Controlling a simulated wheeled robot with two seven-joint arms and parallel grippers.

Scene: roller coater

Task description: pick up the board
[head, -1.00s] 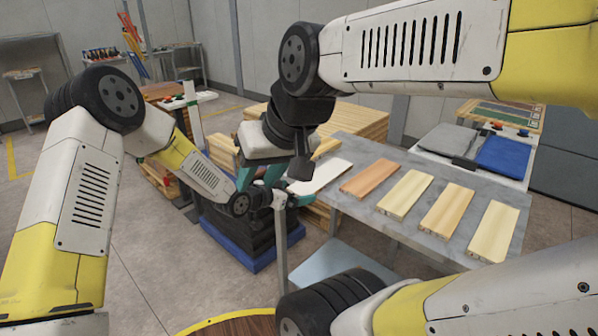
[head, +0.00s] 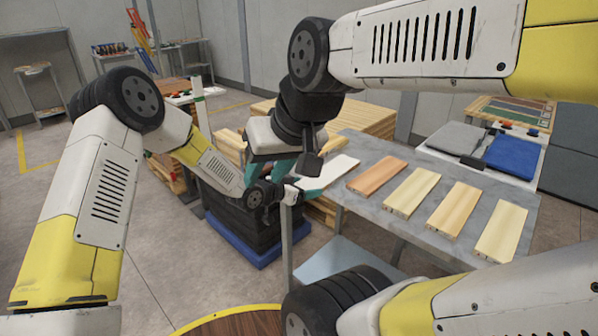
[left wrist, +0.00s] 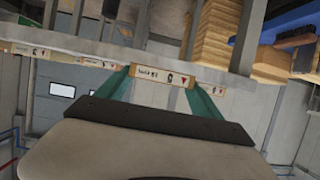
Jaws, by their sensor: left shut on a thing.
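Several boards lie side by side on a grey table (head: 365,208) in the head view: a white board (head: 330,171) at the left end, then an orange-brown board (head: 377,174) and paler ones. My left gripper (head: 285,167) has teal fingers and is at the near left end of the white board, partly hidden by arm links. In the left wrist view the fingers (left wrist: 162,88) stand either side of a small labelled face (left wrist: 160,76). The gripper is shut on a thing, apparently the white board.
A pallet of stacked wood (head: 345,118) stands behind the table. A side table to the right holds a blue folded cloth (head: 514,152) and a grey one (head: 457,137). A dark stack on a blue base (head: 262,252) is left of the table. Open floor lies left.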

